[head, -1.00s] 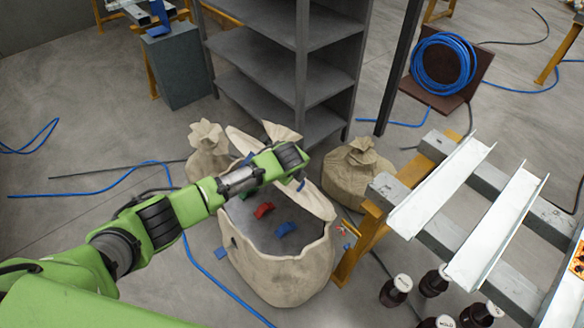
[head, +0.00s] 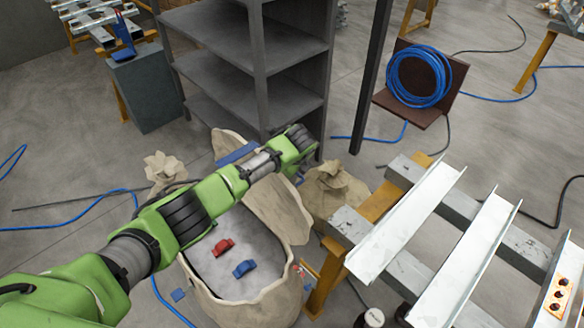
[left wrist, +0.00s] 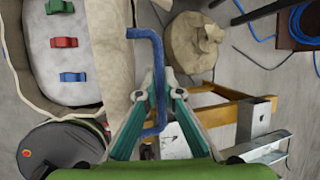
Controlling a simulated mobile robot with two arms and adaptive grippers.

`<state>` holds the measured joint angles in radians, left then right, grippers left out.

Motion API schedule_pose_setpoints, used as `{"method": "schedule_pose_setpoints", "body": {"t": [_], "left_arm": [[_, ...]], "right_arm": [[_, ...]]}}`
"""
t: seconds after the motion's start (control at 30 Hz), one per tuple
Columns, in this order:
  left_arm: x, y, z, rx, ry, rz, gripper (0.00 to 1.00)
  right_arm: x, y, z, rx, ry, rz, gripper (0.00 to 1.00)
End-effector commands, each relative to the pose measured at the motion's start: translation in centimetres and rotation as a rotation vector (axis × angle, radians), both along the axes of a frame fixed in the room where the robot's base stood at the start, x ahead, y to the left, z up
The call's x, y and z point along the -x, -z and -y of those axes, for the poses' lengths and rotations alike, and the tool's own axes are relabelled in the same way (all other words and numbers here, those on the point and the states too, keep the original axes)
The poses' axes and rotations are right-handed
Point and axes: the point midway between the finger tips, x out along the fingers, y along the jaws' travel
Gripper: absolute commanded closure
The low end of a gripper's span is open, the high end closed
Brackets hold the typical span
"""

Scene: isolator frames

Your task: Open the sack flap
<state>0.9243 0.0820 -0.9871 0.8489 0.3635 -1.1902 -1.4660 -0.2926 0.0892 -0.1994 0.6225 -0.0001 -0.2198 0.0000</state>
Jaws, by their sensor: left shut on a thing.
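The large beige sack (head: 225,309) stands open on the floor in the head view. Its flap (head: 280,207) stands up along the right side of the mouth. Inside lie a red block (head: 223,247) and a blue block (head: 244,268); the left wrist view also shows a green block (left wrist: 60,7). My left gripper (left wrist: 157,88) is shut on a blue bar-shaped handle (left wrist: 147,33) beside the flap's beige cloth (left wrist: 113,45) in the left wrist view. In the head view my arm hides this grip. My right gripper is not in view.
Tied sacks stand behind, left (head: 162,168) and right (head: 330,190). A grey shelf (head: 240,85) rises behind the sack. A trestle with pale metal channels (head: 405,225) is close on the right. Blue hose (head: 418,76) is coiled at the back right.

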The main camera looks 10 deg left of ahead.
Motion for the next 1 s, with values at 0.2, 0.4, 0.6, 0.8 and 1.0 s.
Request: {"method": "schedule_pose_setpoints", "body": {"t": [0.2, 0.4, 0.6, 0.8, 1.0], "left_arm": [[-0.1, 0.0, 0.0, 0.001, 0.0, 0.003, 1.0], [-0.1, -0.1, 0.0, 0.001, 0.0, 0.005, 1.0], [-0.1, -0.1, 0.0, 0.001, 0.0, 0.005, 0.85], [-0.1, 0.0, 0.0, 0.001, 0.0, 0.002, 0.85], [0.1, -0.4, 0.1, 0.001, 0.001, 0.003, 0.85]], "right_arm": [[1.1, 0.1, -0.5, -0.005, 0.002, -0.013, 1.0], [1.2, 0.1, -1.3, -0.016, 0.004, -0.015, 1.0], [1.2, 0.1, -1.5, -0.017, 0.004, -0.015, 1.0], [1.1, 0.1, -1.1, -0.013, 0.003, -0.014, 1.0], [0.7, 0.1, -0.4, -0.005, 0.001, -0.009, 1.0]]}}
